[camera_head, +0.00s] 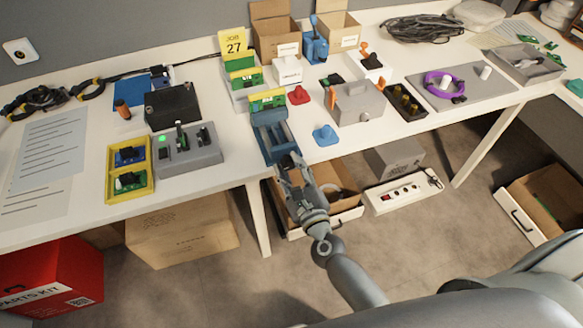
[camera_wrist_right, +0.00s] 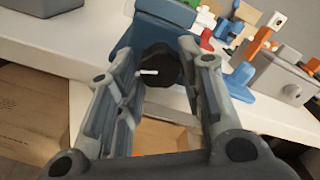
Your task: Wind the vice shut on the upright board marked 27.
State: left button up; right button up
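The blue vice (camera_head: 272,142) stands at the table's front edge. A green board with a yellow top strip (camera_head: 267,101) stands upright at its back end; I cannot read a number on it. A yellow sign reading JOB 27 (camera_head: 233,44) stands further back. The vice body (camera_wrist_right: 155,30) also shows in the right wrist view, with a dark round knob and pale pin (camera_wrist_right: 160,66) on its front. My right gripper (camera_head: 287,162) is at the vice's front; its fingers (camera_wrist_right: 161,60) are apart, one on each side of the knob, without clear contact. My left gripper is out of view.
A grey switch box (camera_head: 188,152) and a yellow tray (camera_head: 130,185) stand left of the vice. A small blue block (camera_head: 325,136) and a grey box with orange parts (camera_head: 356,107) are to its right. An open drawer or carton (camera_head: 345,213) is below the edge.

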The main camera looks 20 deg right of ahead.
jog(key=shift+o, duration=1.4)
jog(key=s, duration=1.2)
jog(key=shift+d, duration=0.2)
jog(key=s+f+n+g+y+p, duration=0.1)
jog(key=s+f+n+g, duration=0.3)
jog(key=f+n, duration=0.75)
jog(key=s+f+n+g+y+p, duration=0.1)
jog(key=s+f+n+g, duration=0.45)
jog(key=f, duration=1.15)
jog(key=s+d+f+n+g+h, duration=0.1)
jog(key=s+d+f+n+g, duration=0.1)
jog(key=s+f+n, duration=0.2)
jog(key=s+d+f+n+g+p, duration=0.1)
jog(key=s+d+f+n+g, duration=0.2)
jog(key=s, duration=0.7)
jog(key=s+d+f+n+g+h, duration=0.1)
jog(key=s+d+f+n+g, duration=0.1)
jog(key=s+f+n, duration=0.5)
jog(key=shift+s+d+f+h, duration=0.3)
jog(key=shift+d+f, duration=0.15)
jog(key=shift+f, duration=0.1)
